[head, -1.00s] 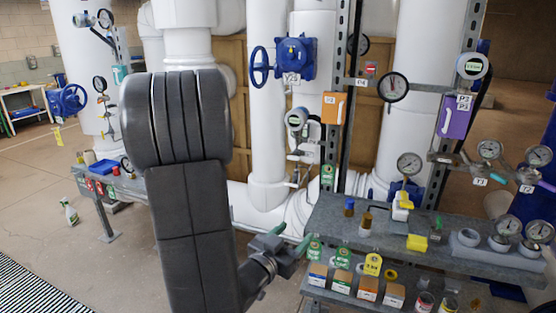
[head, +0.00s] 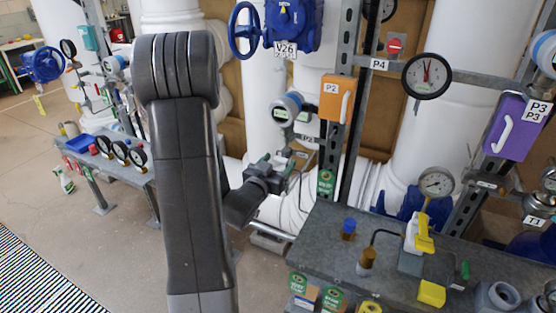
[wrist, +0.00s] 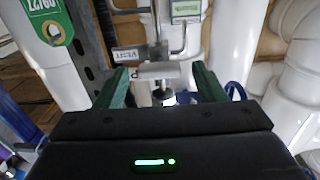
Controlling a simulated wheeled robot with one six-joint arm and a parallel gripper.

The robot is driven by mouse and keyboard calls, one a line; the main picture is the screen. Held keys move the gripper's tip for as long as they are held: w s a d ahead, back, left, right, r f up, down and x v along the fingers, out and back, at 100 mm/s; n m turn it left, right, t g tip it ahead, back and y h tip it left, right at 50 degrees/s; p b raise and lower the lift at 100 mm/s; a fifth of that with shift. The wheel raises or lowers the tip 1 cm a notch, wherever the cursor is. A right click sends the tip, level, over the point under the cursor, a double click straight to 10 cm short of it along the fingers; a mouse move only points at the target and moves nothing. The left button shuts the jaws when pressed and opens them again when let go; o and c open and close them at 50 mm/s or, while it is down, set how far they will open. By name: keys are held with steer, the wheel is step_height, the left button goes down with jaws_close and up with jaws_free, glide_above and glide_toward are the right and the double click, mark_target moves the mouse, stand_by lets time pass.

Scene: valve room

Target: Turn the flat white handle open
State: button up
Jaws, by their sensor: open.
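My gripper is open, with one green finger on each side; I cannot tell whether either finger touches the handle. In the head view my gripper (head: 279,162) is at the small pipework below the gauge with a digital display (head: 287,107). It and my arm partly hide the handle there.
A metal upright and a green tag (wrist: 50,18) stand close on the left in the wrist view. In the head view, a grey shelf (head: 325,225) with small fittings is at lower right. An orange box (head: 337,98) and a blue valve (head: 291,22) are above.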

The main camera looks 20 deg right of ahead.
steer(key=shift+w+d, duration=0.15)
steer(key=shift+d, duration=0.1)
steer(key=c, duration=1)
